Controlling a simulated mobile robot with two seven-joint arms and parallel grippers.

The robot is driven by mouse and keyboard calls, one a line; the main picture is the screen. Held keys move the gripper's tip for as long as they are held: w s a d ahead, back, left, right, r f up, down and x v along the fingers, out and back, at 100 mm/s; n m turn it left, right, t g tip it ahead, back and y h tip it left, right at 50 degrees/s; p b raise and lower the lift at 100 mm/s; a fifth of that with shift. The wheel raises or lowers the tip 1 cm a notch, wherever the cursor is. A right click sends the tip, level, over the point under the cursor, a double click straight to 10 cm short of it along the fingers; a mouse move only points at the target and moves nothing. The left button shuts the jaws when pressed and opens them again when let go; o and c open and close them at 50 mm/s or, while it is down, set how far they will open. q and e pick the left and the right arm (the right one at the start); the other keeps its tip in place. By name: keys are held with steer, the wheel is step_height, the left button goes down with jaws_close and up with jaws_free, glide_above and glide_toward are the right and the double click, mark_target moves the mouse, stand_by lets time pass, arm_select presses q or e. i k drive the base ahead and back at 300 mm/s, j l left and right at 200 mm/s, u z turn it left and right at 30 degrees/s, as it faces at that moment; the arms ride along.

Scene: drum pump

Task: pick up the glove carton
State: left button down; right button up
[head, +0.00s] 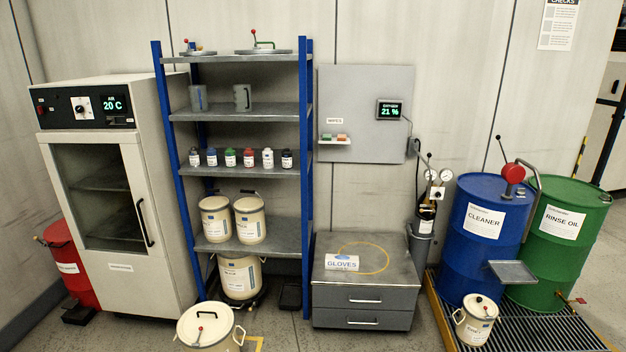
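The glove carton (342,263) is a small white box with blue print reading "GLOVES". It sits on the left part of the top of a low grey drawer cabinet (366,292), beside a yellow ring marked on that top. Nothing covers the carton. Neither of my grippers is in the head view.
A blue-posted shelf rack (238,113) with pails and bottles stands left of the cabinet. A blue cleaner drum (480,240) and a green rinse oil drum (560,235) stand right on a grating. A lidded pail (208,328) stands on the floor in front.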

mark_target(333, 261)
steer(key=i, duration=1.1)
steer(key=i+l+u, duration=0.1)
steer(key=i, duration=1)
steer(key=i+l, duration=0.1)
steer(key=i, duration=1)
steer(key=i+u, duration=0.3)
steer(key=k, duration=0.05)
